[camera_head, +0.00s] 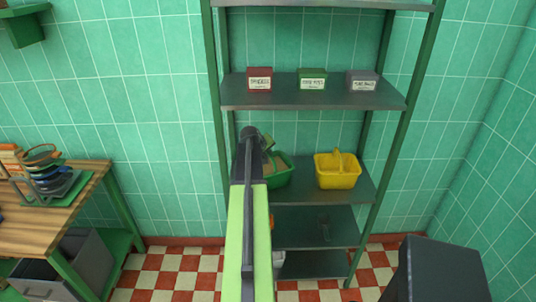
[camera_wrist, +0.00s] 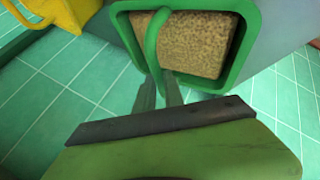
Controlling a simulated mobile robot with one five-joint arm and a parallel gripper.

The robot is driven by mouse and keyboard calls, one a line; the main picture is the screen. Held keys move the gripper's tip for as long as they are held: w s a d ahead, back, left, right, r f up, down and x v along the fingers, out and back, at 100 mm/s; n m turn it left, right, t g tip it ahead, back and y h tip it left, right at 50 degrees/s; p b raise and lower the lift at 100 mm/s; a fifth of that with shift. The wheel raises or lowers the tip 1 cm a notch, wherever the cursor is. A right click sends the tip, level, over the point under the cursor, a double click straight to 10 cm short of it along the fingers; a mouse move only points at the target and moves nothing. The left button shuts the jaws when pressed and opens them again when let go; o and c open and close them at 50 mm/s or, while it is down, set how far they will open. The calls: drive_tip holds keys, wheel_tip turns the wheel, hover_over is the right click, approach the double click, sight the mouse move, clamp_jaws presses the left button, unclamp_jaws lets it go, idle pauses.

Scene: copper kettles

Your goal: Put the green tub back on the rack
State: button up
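The green tub (camera_head: 284,180) shows in the head view at the left end of the rack's (camera_head: 345,185) middle shelf, partly hidden behind my arm. I cannot tell whether it rests on the shelf or hangs just above it. In the wrist view the green tub (camera_wrist: 244,62) is close up, with a brown, sponge-like block (camera_wrist: 195,45) inside and a green handle (camera_wrist: 152,42) arching over it. My gripper (camera_wrist: 158,90) has its fingers close together on either side of the handle and looks shut on it. In the head view my gripper (camera_head: 262,140) is small and partly hidden.
A yellow tub (camera_head: 337,178) stands right of the green tub on the same shelf. Three small labelled boxes, red (camera_head: 260,80), green (camera_head: 312,79) and grey (camera_head: 363,81), sit on the shelf above. A wooden bench (camera_head: 50,212) with stacked items is at left.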

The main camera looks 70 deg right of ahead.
drive_tip(key=o, duration=0.4)
drive_tip(key=shift+s+r, duration=0.1)
drive_tip(key=shift+r, duration=0.1)
drive_tip(key=p+v, duration=0.9)
drive_tip(key=v, duration=0.3)
drive_tip(key=shift+f, duration=0.15)
